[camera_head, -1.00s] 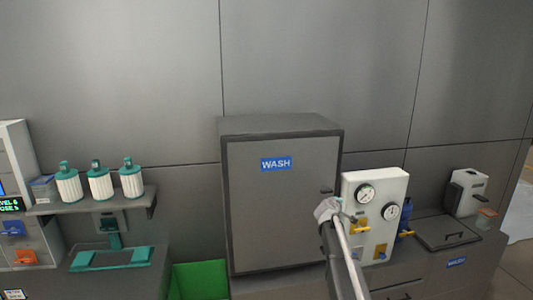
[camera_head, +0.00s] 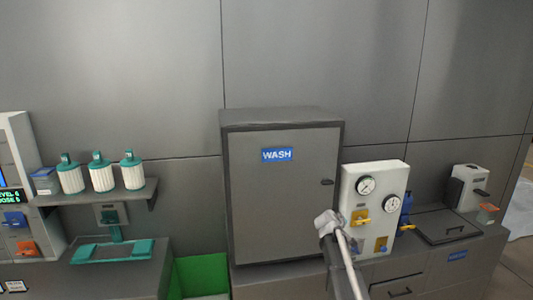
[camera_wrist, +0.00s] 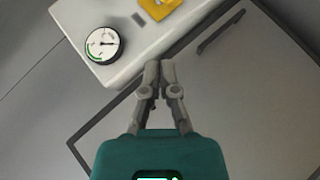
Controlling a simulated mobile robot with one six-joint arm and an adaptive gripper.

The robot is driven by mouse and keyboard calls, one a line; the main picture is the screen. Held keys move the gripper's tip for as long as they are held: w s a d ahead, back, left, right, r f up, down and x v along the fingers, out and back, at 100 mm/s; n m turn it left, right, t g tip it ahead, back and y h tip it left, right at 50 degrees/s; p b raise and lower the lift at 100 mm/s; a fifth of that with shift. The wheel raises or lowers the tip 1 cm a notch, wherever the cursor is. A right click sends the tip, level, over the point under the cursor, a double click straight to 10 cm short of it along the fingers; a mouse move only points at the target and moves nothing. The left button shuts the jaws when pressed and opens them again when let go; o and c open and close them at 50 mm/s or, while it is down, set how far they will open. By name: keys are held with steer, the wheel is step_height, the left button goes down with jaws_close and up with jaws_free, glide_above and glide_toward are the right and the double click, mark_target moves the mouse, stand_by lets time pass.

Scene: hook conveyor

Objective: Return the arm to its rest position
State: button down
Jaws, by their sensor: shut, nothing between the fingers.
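My gripper (camera_wrist: 160,72) is shut and empty in the wrist view. Its fingertips meet in front of the edge between the white gauge panel (camera_wrist: 125,35) and the grey wash cabinet door (camera_wrist: 235,100). In the head view my arm reaches up from the bottom edge, and its end covers the lower left side of the gauge panel (camera_head: 373,180). The fingers are too small to make out there. I cannot tell whether anything is touched.
The wash cabinet (camera_head: 280,210) stands shut in the middle. A shelf (camera_head: 95,197) holds several white filters at left, above a teal-trimmed station (camera_head: 112,252). A green bin (camera_head: 200,275) sits left of the cabinet. A lidded counter (camera_head: 447,227) and a dispenser (camera_head: 466,186) stand at right.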

steer(key=s+a+f+m+g+y+b, duration=0.1)
steer(key=s+a+f+g+y+b, duration=0.1)
steer(key=s+f, duration=0.5)
steer(key=s+a+f+m+g+y+b, duration=0.2)
steer(key=s+a+f+b, duration=0.4)
steer(key=s, duration=1.1)
steer(key=s+a+f+m+g+y+b, duration=0.2)
steer(key=s+a+f+g, duration=0.3)
steer(key=s+f, duration=0.4)
steer(key=s+y+b, duration=0.1)
steer(key=s, duration=0.2)
steer(key=shift+a+b, duration=0.15)
steer(key=shift+b, duration=0.25)
